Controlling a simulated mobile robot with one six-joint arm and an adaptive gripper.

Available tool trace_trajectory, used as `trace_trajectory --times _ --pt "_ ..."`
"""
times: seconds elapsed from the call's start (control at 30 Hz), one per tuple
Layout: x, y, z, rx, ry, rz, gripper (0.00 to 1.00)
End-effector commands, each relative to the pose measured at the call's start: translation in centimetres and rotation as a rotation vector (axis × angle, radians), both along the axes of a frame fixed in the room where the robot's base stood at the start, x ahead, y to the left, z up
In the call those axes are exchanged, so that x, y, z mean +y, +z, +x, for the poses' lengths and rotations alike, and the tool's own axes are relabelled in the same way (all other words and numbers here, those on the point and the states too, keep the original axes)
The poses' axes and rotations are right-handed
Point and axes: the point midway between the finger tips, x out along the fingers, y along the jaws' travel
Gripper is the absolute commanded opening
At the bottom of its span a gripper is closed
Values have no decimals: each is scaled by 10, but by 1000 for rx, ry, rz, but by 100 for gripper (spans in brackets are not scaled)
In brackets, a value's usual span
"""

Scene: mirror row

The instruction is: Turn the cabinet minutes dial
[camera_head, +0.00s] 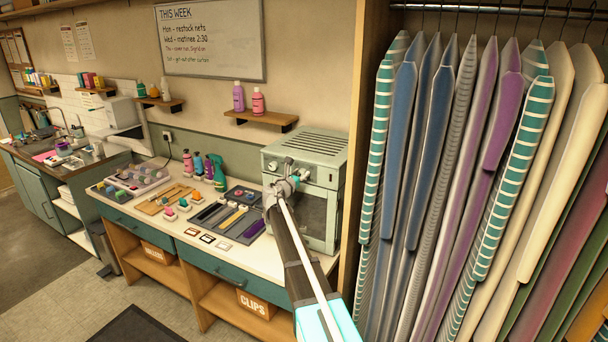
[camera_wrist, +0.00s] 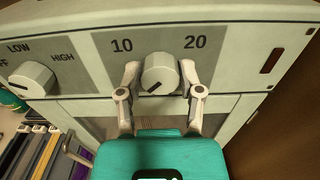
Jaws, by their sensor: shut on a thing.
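The cabinet (camera_head: 315,170) is a pale green box with a dark glass door, at the right end of the counter. In the wrist view its minutes dial (camera_wrist: 160,73) is a round light grey knob between the printed 10 and 20. A dark pointer line on the dial slants toward the lower left. My gripper (camera_wrist: 158,82) is shut on the dial, one finger at each side. In the head view my gripper (camera_head: 290,182) is at the cabinet's front and hides the dial.
A second knob (camera_wrist: 32,79) marked LOW and HIGH sits left of the dial. Tools and brushes lie on a dark tray (camera_head: 228,222) left of the cabinet. Hanging garments (camera_head: 460,180) fill the right side. A small dark red indicator (camera_wrist: 272,60) is right of the dial.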

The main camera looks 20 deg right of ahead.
Motion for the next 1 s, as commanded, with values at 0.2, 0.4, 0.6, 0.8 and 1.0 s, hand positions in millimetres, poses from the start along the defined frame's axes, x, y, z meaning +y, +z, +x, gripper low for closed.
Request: trace_trajectory --times 0.2,0.4,0.6,0.8,1.0 --pt "-4 0 0 -5 -2 4 1" --pt "-1 0 -1 -37 -2 30 0" --pt "1 -1 -2 -113 0 91 1" --pt "1 -1 -2 -232 0 184 0" --pt "1 -1 -3 -378 1 297 1"
